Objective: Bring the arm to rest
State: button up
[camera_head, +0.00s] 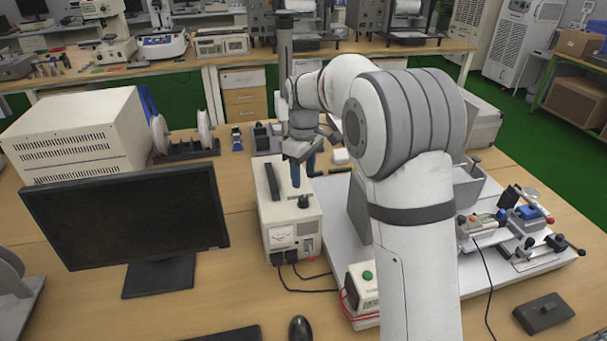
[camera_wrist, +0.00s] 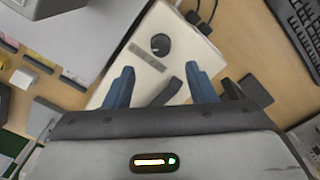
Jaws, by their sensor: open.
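My white and grey arm reaches forward over the workbench from the right of the head view. My gripper (camera_head: 302,172) hangs above the cream instrument box (camera_head: 289,233), with its blue fingers pointing down. In the wrist view, the two blue fingers of my gripper (camera_wrist: 160,88) stand apart with nothing held between them. The box (camera_wrist: 150,47) lies beneath them, with a dark round knob (camera_wrist: 160,45) and a black handle (camera_wrist: 168,92) on its top. I cannot tell the exact gap between the fingertips and the box.
A black monitor (camera_head: 128,219) and a large cream cabinet (camera_head: 75,138) stand to the left. Reels (camera_head: 159,133) stand behind. A white base plate (camera_head: 335,215) with test devices (camera_head: 520,216) spreads right. A mouse (camera_head: 299,328) lies in front. Bare wood shows between the monitor and the box.

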jog(key=s+d+r+m+t, duration=0.1)
jog(key=s+d+r+m, duration=0.25)
jog(key=s, duration=0.35)
jog(key=s+d+r+m, duration=0.2)
jog(key=s+d, duration=0.2)
jog(key=s, duration=0.3)
jog(key=s+d+f+m+t, duration=0.1)
jog(key=s+d+m, duration=0.1)
jog(key=s, duration=0.6)
jog(key=s+d+f+m, duration=0.2)
jog(key=s+d+m, duration=0.1)
jog(key=s, duration=0.5)
jog(key=shift+s+f+m+t, duration=0.25)
jog(key=shift+s+m+t, duration=0.1)
jog(key=shift+t, duration=0.05)
jog(key=shift+d, duration=0.1)
